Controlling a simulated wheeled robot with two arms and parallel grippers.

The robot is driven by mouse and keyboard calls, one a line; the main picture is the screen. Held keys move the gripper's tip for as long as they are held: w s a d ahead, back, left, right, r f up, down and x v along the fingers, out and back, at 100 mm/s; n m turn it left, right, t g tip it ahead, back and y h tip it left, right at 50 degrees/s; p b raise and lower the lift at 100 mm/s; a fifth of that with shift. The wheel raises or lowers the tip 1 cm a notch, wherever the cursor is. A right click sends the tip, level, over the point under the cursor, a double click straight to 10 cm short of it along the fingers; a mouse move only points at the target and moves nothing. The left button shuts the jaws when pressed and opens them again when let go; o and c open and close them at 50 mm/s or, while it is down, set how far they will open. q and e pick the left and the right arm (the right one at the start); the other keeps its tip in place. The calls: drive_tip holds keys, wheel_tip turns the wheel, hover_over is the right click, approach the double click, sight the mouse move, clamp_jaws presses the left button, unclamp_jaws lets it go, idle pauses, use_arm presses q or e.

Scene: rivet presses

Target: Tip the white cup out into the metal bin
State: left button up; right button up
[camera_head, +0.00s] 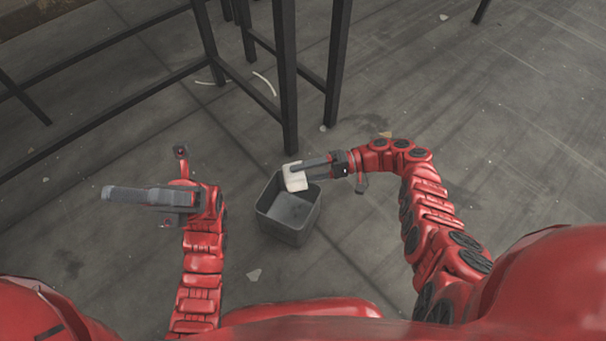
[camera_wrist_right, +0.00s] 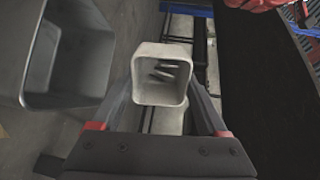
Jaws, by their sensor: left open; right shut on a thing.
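The white cup (camera_head: 294,180) is in my right gripper (camera_head: 302,170), over the far rim of the metal bin (camera_head: 287,228) in the head view. In the right wrist view the cup (camera_wrist_right: 160,60) is between both fingers, its square mouth towards the camera. A few small dark pieces (camera_wrist_right: 163,72) show inside it. The bin (camera_wrist_right: 40,50) is to its left there, its visible inside bare. The cup's exact tilt is hard to tell. My left gripper (camera_head: 108,193) is open and empty, left of the bin and apart from it.
A dark metal frame with legs (camera_head: 287,80) stands just behind the bin. Pale curved strips (camera_head: 265,83) and small scraps (camera_head: 254,275) lie on the grey tiled floor. The floor to the right, beyond my right arm, is mostly clear.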

drive_tip(key=shift+f+b, duration=0.2)
drive_tip(key=shift+b, duration=0.4)
use_arm(q)
drive_tip(key=s+a+r+m+t+y+b, duration=0.2)
drive_tip(key=s+a+r+m+t+y, duration=0.1)
drive_tip(key=s+a+m+t+y, duration=0.55)
use_arm(e)
drive_tip(key=shift+f+y, duration=0.15)
drive_tip(key=shift+y, duration=0.35)
drive_tip(key=b, duration=0.1)
drive_tip(key=y+b, duration=0.1)
drive_tip(key=b, duration=0.1)
drive_tip(key=shift+d+f, duration=0.1)
drive_tip(key=shift+f, duration=0.15)
drive_tip(key=shift+f+b, duration=0.35)
drive_tip(key=shift+b, duration=0.35)
drive_tip(key=shift+y+b, duration=0.5)
drive_tip(key=shift+b, duration=0.15)
use_arm(q)
drive_tip(key=s+a+f+m+t+y, duration=0.1)
drive_tip(key=s+a+f+m+t, duration=0.1)
drive_tip(key=s+f+t, duration=0.3)
wheel_tip(320, 180, down, 4)
drive_tip(key=shift+s+a+f, duration=0.2)
drive_tip(key=shift+s+a, duration=0.65)
drive_tip(key=shift+s, duration=0.05)
use_arm(e)
drive_tip(key=shift+d+r, duration=0.1)
drive_tip(key=shift+r, duration=0.1)
